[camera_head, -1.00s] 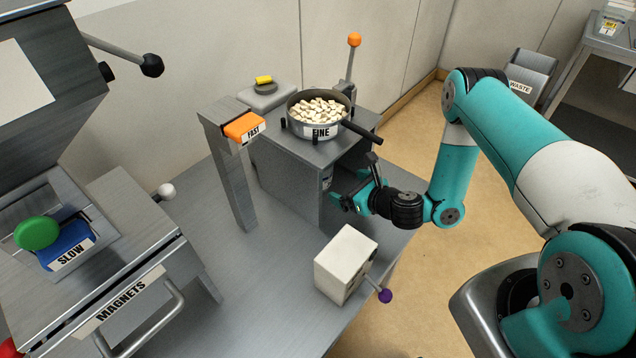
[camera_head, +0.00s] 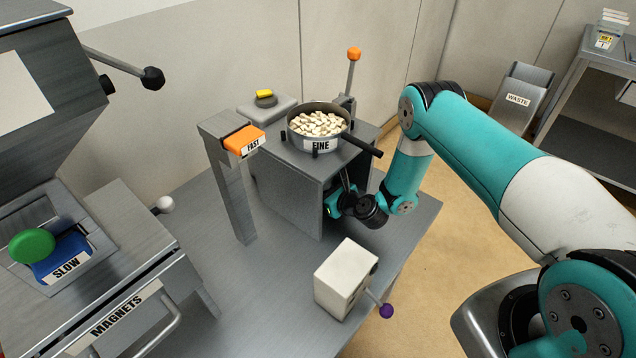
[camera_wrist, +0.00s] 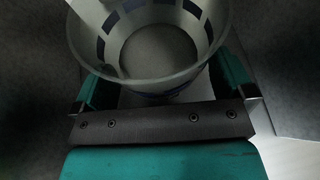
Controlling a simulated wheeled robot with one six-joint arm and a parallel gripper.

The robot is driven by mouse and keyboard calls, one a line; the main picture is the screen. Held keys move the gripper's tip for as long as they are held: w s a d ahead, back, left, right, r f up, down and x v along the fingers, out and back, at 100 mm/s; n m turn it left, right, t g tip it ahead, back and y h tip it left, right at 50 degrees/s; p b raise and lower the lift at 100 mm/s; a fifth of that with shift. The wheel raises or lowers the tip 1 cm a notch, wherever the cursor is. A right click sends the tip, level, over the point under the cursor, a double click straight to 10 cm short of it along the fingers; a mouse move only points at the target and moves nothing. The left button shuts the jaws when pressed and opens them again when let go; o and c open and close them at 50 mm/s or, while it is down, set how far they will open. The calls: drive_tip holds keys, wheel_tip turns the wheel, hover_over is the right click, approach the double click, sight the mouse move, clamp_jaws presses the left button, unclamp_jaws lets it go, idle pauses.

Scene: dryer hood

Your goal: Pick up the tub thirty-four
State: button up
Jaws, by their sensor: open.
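An empty, pale translucent tub (camera_wrist: 100,62) with a band of dark blue marks stands open end up in the wrist view. I cannot read a number on it. My gripper (camera_wrist: 163,86) is open, with one teal finger on each side of the tub's near part. I cannot tell whether the fingers touch it. In the head view my gripper (camera_head: 340,204) reaches into the open side of the grey metal housing (camera_head: 285,190), under the pan. The tub is hidden there.
A pan labelled FINE (camera_head: 318,128), full of pale pieces, sits on the housing. An orange FAST paddle (camera_head: 243,139) is on a post to its left. A white box (camera_head: 345,278) with a purple-knobbed lever stands in front. The bench between the post and the box is clear.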

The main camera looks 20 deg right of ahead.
drive_tip(key=shift+w+a+f, duration=0.1)
drive_tip(key=shift+w+f, duration=0.05)
drive_tip(key=shift+w, duration=0.05)
drive_tip(key=c, duration=0.8)
